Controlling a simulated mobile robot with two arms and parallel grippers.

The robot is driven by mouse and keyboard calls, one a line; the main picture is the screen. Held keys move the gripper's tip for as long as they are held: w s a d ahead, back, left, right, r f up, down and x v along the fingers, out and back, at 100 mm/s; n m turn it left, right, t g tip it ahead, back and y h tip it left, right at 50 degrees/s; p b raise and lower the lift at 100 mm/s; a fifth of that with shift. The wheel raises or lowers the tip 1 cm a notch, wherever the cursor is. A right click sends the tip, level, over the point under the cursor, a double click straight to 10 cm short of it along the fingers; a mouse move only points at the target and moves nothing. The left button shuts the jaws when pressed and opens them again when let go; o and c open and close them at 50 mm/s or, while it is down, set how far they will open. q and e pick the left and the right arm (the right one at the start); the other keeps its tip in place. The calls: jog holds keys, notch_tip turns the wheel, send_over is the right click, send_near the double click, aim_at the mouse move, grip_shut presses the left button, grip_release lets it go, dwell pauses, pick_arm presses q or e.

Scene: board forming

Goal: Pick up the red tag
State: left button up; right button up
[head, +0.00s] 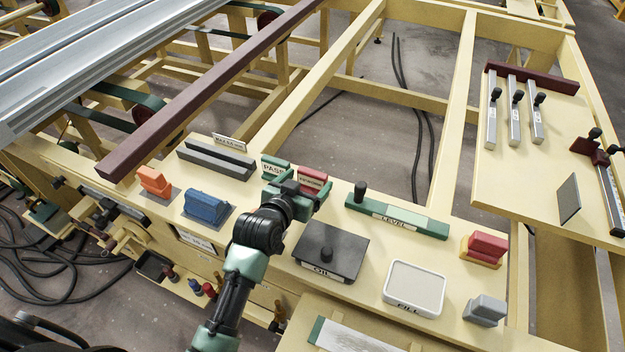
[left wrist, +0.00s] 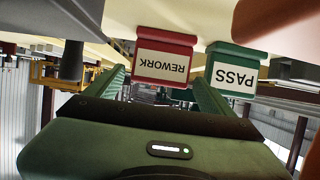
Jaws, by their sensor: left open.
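The red tag (head: 313,174) stands on the beige bench ledge in the head view, right of the green PASS tag (head: 273,168). In the left wrist view the red tag (left wrist: 166,54) reads REWORK upside down, and the PASS tag (left wrist: 236,70) is to its right. My left gripper (head: 306,190) is open at the near side of the red tag. In the left wrist view its green fingers (left wrist: 162,85) are spread to either side of the tag's lower part in the picture. I cannot tell whether they touch it. My right gripper is not in view.
Near the gripper are a dark OIL pad (head: 330,250) with a knob, a green LEVEL bar (head: 398,215), a FILL tray (head: 414,288) and a blue block (head: 207,206). An orange block (head: 154,181) is farther left. Open frame gaps lie behind the ledge.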

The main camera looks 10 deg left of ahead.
aim_at(311, 179)
pick_arm(q)
jog(key=x, duration=0.4)
jog(key=shift+w+f+p, duration=0.1)
jog(key=shift+f+p, duration=0.15)
jog(key=shift+p, duration=0.05)
jog(key=x, duration=0.3)
jog(key=shift+w+f, duration=0.15)
jog(key=shift+w+d+f, duration=0.1)
jog(key=shift+w, duration=0.1)
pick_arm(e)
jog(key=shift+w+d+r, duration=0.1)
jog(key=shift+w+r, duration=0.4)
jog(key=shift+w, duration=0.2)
pick_arm(q)
jog(key=shift+s, duration=0.1)
jog(key=shift+c, duration=1)
jog(key=c, duration=0.9)
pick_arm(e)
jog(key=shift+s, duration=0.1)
